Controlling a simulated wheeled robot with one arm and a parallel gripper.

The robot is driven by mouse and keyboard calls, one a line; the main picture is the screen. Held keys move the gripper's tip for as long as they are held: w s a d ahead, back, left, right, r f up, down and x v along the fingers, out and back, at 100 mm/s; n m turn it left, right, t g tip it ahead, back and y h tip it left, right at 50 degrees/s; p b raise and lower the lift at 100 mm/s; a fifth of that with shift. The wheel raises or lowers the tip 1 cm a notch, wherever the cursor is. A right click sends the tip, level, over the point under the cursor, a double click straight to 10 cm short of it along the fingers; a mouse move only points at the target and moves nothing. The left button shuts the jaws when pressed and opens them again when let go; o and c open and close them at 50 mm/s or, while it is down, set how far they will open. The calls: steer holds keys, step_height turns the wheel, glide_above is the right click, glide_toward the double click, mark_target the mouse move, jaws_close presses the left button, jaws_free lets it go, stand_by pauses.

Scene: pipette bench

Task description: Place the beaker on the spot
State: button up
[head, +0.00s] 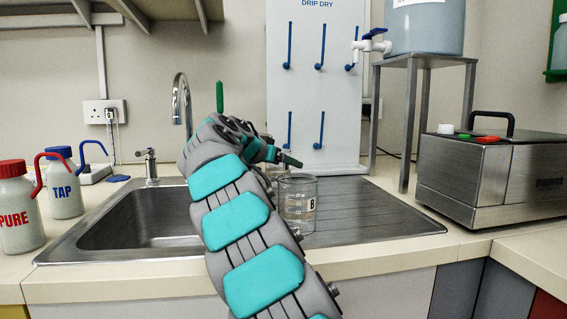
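Part of another clear glass vessel shows behind the beaker. I cannot make out a marked spot.
The sink basin (142,222) with a tall tap (181,92) lies left of my arm. Red and blue wash bottles stand far left. A drip-dry rack (340,85) stands behind. A metal stand (425,62) and steel box (490,178) are right. The drainboard's right part is clear.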

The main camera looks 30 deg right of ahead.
steer(key=shift+f, duration=0.15)
steer(key=o, duration=1.2)
steer(key=b+v, duration=0.1)
steer(key=v, duration=1.1)
steer(key=shift+a, duration=0.1)
